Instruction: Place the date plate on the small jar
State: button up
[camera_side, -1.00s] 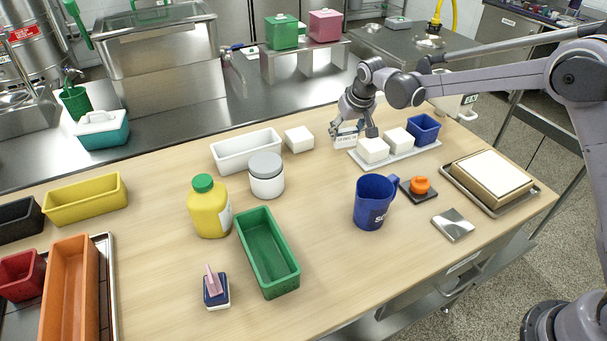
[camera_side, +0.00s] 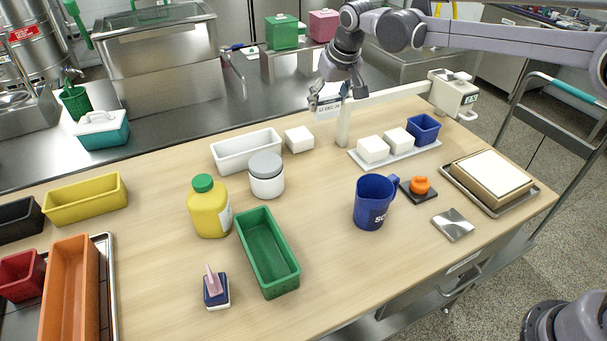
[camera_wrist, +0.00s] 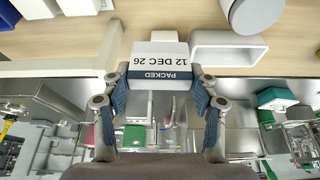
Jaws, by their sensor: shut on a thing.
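The date plate (camera_side: 327,112) is a small white plate with a dark band. In the wrist view the date plate (camera_wrist: 160,60) reads "PACKED 12 DEC 26", upside down. My gripper (camera_side: 331,97) is shut on it and holds it above the far part of the table, clear of the surface. In the wrist view the fingers of my gripper (camera_wrist: 160,90) grip its two sides. The small jar (camera_side: 267,177), white with a grey lid, stands upright on the table, nearer the camera and left of my gripper. Part of the jar (camera_wrist: 256,12) shows at the wrist view's top edge.
A white bin (camera_side: 246,151) and a white block (camera_side: 299,139) stand behind the jar. A yellow bottle (camera_side: 209,208) and a green bin (camera_side: 267,252) are close to it. A white post with a long arm (camera_side: 385,97) stands right of my gripper.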

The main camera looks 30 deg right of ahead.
jog(key=a+r, duration=0.2)
jog(key=a, duration=0.4)
send_near(262, 157)
jog(key=shift+w+d+r, duration=0.1)
jog(key=shift+w, duration=0.3)
jog(key=shift+w+d+r, duration=0.1)
jog(key=shift+w+r, duration=0.05)
jog(key=shift+w, duration=0.25)
jog(key=shift+f, duration=2.05)
jog(key=shift+f, duration=0.1)
jog(key=o, duration=1)
